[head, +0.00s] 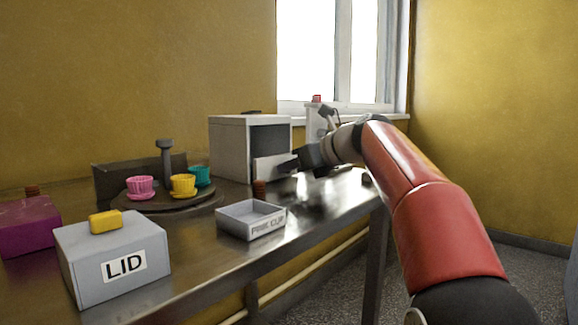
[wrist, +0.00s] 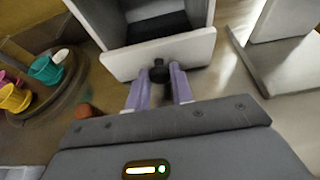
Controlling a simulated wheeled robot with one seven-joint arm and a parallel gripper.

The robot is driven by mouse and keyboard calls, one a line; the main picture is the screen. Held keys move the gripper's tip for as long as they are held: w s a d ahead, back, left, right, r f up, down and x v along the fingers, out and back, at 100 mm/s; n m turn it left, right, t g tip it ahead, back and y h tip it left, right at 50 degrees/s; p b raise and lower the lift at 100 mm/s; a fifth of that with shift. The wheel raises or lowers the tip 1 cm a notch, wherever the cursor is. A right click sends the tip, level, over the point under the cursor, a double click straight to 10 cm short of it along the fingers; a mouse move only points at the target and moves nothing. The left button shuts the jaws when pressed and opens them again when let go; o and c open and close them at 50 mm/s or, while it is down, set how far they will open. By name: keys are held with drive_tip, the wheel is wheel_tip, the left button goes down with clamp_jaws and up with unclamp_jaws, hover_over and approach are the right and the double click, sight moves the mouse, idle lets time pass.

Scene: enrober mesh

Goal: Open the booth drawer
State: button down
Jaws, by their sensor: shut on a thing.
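The booth (head: 229,148) is a pale box with a dark open front, at the back of the table. Its drawer has a white front panel (head: 268,168), low on the booth's open side. In the wrist view the panel (wrist: 190,49) fills the top middle, with a dark knob (wrist: 159,75) at its centre. The dark interior (wrist: 157,28) shows behind the panel; how far the drawer stands out is hard to tell. My gripper (head: 288,165) is at the panel. Its two purple fingers (wrist: 159,84) are shut on the knob, one on each side.
A turntable (head: 170,206) with pink, yellow and teal cups is left of the booth. A shallow tray (head: 232,226) stands in front, near a brown cylinder (head: 259,189). A grey LID box (head: 84,254) is at front left. A grey plate-like stand (wrist: 283,60) is right of the drawer.

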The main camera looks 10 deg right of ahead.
drive_tip(key=s+d, duration=0.2)
drive_tip(key=s, duration=0.1)
drive_tip(key=s+d, duration=0.5)
drive_tip(key=s, duration=0.2)
drive_tip(key=shift+s+d, duration=0.1)
drive_tip(key=shift+d, duration=0.05)
drive_tip(key=c, duration=1.3)
unclamp_jaws()
drive_tip(key=shift+o, duration=0.2)
drive_tip(key=p+v, duration=0.1)
drive_tip(key=v, duration=0.6)
drive_tip(key=shift+s+d, duration=0.2)
drive_tip(key=shift+s, duration=0.1)
drive_tip(key=shift+r, duration=0.1)
